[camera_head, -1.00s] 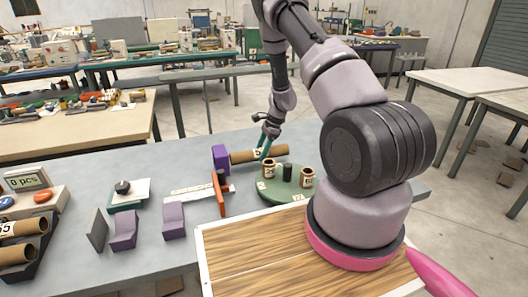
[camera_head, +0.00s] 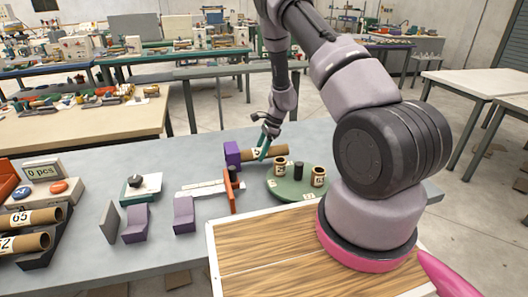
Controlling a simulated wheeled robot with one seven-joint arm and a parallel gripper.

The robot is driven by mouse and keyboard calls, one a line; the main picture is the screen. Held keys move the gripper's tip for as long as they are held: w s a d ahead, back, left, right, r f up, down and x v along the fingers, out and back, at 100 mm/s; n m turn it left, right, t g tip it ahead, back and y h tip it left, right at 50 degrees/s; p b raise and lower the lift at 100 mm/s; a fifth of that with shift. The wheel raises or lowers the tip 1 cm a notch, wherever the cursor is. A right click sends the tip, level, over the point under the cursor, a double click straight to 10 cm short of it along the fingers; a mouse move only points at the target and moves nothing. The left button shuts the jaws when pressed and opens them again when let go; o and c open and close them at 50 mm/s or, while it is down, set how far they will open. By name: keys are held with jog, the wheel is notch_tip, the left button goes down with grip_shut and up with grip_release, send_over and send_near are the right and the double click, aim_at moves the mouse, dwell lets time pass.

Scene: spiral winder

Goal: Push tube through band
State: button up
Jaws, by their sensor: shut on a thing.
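A brown cardboard tube (camera_head: 278,149) with a printed label lies level above the back of the grey table. My gripper (camera_head: 263,152), with teal fingers, is shut around it near its middle. The tube's left end is at a purple block (camera_head: 232,153); I cannot tell whether it touches it or has entered it. A band is not clearly recognisable; an upright orange-brown plate (camera_head: 229,192) stands in front of the purple block, by a white marked strip (camera_head: 200,188).
A green round plate (camera_head: 290,195) carries short brown tubes and a black post. Purple blocks (camera_head: 134,225), a dark rack (camera_head: 40,258) of labelled tubes and a counter reading "0 pcs" (camera_head: 42,170) stand left. A wooden board (camera_head: 270,268) lies in front.

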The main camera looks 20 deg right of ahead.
aim_at(251, 154)
jog(key=shift+a, duration=1.95)
jog(key=shift+f, duration=0.45)
jog(key=o, duration=1.5)
jog(key=shift+d, duration=0.1)
jog(key=v, duration=1)
jog(key=shift+d+r, duration=0.2)
jog(key=shift+r, duration=0.1)
